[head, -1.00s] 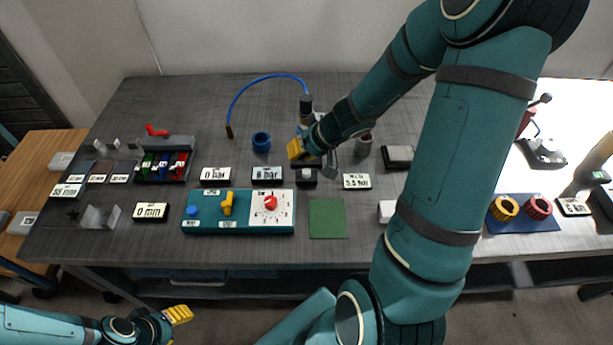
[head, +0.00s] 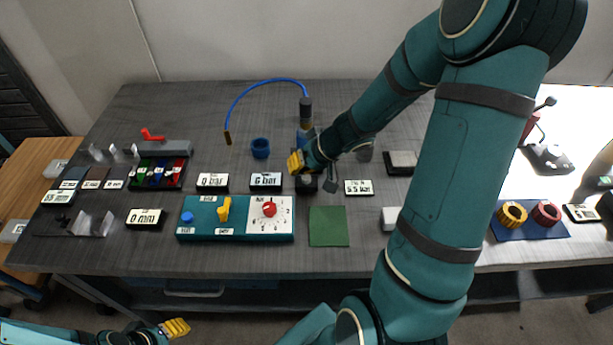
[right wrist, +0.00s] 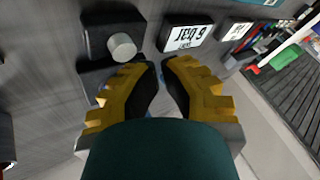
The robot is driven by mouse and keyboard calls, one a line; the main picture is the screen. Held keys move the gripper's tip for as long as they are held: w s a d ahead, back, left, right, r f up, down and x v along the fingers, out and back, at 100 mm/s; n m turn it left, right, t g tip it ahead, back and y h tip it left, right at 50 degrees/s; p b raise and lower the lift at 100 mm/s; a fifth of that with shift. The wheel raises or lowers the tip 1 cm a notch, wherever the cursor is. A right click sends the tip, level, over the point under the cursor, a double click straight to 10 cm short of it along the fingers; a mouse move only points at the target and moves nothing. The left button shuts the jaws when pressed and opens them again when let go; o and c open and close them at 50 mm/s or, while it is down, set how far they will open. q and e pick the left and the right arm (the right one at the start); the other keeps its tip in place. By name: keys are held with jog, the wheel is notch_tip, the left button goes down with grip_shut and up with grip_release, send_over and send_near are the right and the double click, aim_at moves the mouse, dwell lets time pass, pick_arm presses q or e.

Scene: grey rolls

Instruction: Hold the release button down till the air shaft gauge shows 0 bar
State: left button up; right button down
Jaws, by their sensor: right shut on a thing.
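A black block (head: 306,188) with a pale round button stands on the bench beside a "6 bar" display (head: 265,180). A "0 bar" display (head: 212,181) stands further left and one reading about 5.5 bar (head: 358,187) to the right. Their small labels are unreadable. My right gripper (head: 296,162) is just behind the block, its yellow fingers nearly together; what lies between them is hidden. My left gripper (head: 175,328) is low in front of the bench; its opening is unclear.
A teal panel (head: 240,228) with a blue button, yellow lever and red knob lies in front. A green mat (head: 328,227) is right of it. A blue hose (head: 262,84) arches behind, near a blue ring (head: 260,148).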

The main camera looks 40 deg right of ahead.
jog(key=shift+f, duration=0.2)
dwell(0.7)
jog(key=shift+f, duration=0.25)
jog(key=shift+f, duration=0.5)
dwell(0.7)
dwell(2.8)
jog(key=shift+r+p, duration=0.6)
jog(key=shift+r, duration=0.35)
jog(key=shift+r+p, duration=1.8)
jog(key=shift+r, duration=0.7)
